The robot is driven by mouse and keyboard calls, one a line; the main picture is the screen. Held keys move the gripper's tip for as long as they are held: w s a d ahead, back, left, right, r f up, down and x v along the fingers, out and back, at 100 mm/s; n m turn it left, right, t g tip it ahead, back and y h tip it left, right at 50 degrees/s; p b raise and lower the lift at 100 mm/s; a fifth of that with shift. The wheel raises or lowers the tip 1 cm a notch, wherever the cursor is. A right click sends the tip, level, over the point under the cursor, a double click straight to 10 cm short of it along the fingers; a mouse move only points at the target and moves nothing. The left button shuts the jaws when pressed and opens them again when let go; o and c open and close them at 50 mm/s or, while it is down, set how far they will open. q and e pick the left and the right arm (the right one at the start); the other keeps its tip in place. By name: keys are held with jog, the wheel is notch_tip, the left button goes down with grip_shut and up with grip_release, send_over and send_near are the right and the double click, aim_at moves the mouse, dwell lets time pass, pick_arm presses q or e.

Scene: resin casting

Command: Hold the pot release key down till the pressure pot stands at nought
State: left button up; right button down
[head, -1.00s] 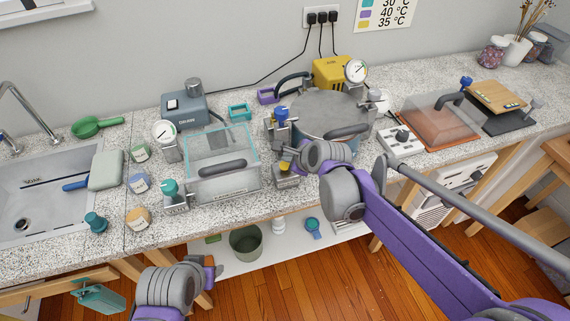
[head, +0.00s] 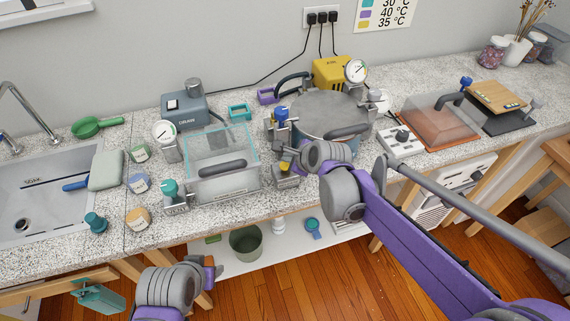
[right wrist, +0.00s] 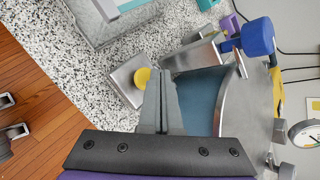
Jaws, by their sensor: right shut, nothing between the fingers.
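The pressure pot (head: 322,115) is a round grey lidded vessel at the back middle of the counter. Its gauge (head: 356,70) shows in the head view and, at the right edge, in the right wrist view (right wrist: 306,136); I cannot read the needle surely. The release key is a yellow button (right wrist: 142,77) on a small steel block (right wrist: 125,86) in front of the pot. My right gripper (right wrist: 162,78) is shut and empty, its tips at the button and overlapping its edge; I cannot tell whether it is pressed. My left gripper (head: 212,270) is low, before the counter, its jaws unclear.
A blue-knobbed valve (right wrist: 258,37) stands close beside the right gripper. A clear chamber (head: 222,175) stands left of the key block. A white switch box (head: 400,140) and an orange-based clear cover (head: 438,115) stand to the right. A sink (head: 60,175) is at far left.

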dwell(0.4)
pick_arm(q)
jog(key=shift+s+f+b, duration=0.1)
jog(key=shift+f+b, duration=0.25)
pick_arm(e)
jog(key=shift+f, duration=0.45)
pick_arm(q)
jog(key=shift+s+f+b, duration=0.1)
jog(key=shift+f+b, duration=0.25)
jog(key=shift+f, duration=0.1)
pick_arm(e)
jog(key=shift+f, duration=0.55)
pick_arm(q)
jog(key=shift+r, duration=0.1)
pick_arm(e)
jog(key=shift+r, duration=0.1)
dwell(2.6)
pick_arm(q)
jog(key=shift+w+r+p, duration=0.2)
jog(key=shift+r+p, duration=0.45)
pick_arm(e)
jog(key=shift+r, duration=0.85)
jog(key=shift+r+p, duration=1.4)
jog(key=shift+r, duration=1.2)
pick_arm(q)
jog(key=r, duration=0.2)
jog(key=w+r, duration=0.1)
jog(key=shift+w+r, duration=0.15)
jog(key=shift+r, duration=0.2)
